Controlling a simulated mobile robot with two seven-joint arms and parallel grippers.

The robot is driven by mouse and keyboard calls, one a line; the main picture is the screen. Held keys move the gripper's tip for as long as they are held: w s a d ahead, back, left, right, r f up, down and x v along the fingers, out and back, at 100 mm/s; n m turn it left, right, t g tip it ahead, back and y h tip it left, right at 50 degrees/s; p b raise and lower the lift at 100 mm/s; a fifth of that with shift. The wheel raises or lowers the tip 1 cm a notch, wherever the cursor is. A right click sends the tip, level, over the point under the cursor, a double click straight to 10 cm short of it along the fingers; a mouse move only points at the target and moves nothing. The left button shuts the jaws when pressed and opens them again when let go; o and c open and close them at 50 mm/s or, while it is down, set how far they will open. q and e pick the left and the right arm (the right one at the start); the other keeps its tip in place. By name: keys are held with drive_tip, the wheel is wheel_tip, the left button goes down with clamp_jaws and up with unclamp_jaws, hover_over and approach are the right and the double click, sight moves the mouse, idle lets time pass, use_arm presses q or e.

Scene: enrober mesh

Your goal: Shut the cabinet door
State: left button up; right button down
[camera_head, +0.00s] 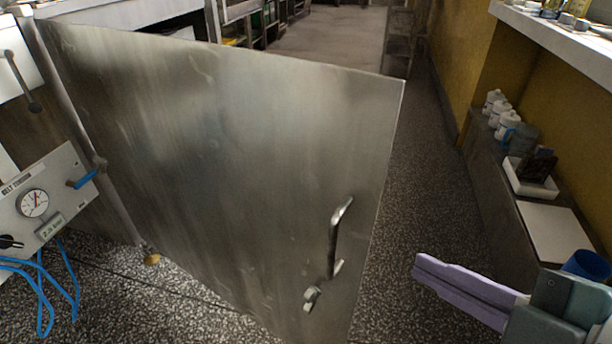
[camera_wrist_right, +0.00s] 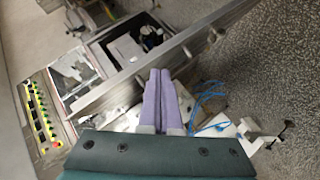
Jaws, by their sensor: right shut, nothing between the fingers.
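The cabinet door (camera_head: 220,170) is a large brushed-metal panel standing open, with its hinge side at the left. A metal bar handle (camera_head: 336,240) is near its free edge, with a small latch knob (camera_head: 312,297) below it. My right gripper (camera_head: 418,268), with purple fingers, is shut and empty. It is to the right of the door's free edge, apart from it in the head view. In the right wrist view the fingers (camera_wrist_right: 160,72) point toward the door's thin top edge (camera_wrist_right: 190,42); contact there cannot be told. My left gripper is out of view.
A gauge panel (camera_head: 35,205) with blue hoses is at the left. A counter at the right holds white jars (camera_head: 503,125), a white tray (camera_head: 530,178) and a blue cup (camera_head: 586,265). Speckled floor (camera_head: 415,200) lies clear between the door and counter. A button panel (camera_wrist_right: 38,110) shows in the wrist view.

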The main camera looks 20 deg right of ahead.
sight(356, 292)
drive_tip(key=s+a+f+n+t+y+b, duration=0.1)
drive_tip(key=s+f+n+t+y+b, duration=0.15)
drive_tip(key=f+n+b, duration=0.45)
drive_tip(key=s+a+f+n+t+y+b, duration=0.1)
drive_tip(key=f+n+t+y+b, duration=0.15)
drive_tip(key=f+b, duration=0.45)
drive_tip(key=shift+g, duration=0.5)
drive_tip(key=w+b, duration=0.1)
drive_tip(key=w, duration=0.2)
drive_tip(key=w+a+r+b, duration=0.1)
drive_tip(key=w+b, duration=0.1)
drive_tip(key=w, duration=0.2)
drive_tip(key=w+b, duration=0.2)
drive_tip(key=w, duration=0.1)
drive_tip(key=shift+w+a+r, duration=0.15)
drive_tip(key=shift+w+a, duration=0.05)
drive_tip(key=shift+w, duration=0.2)
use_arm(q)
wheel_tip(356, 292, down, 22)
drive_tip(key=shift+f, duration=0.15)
use_arm(e)
drive_tip(key=shift+w+d, duration=0.15)
drive_tip(key=shift+d, duration=0.1)
drive_tip(key=shift+d, duration=0.1)
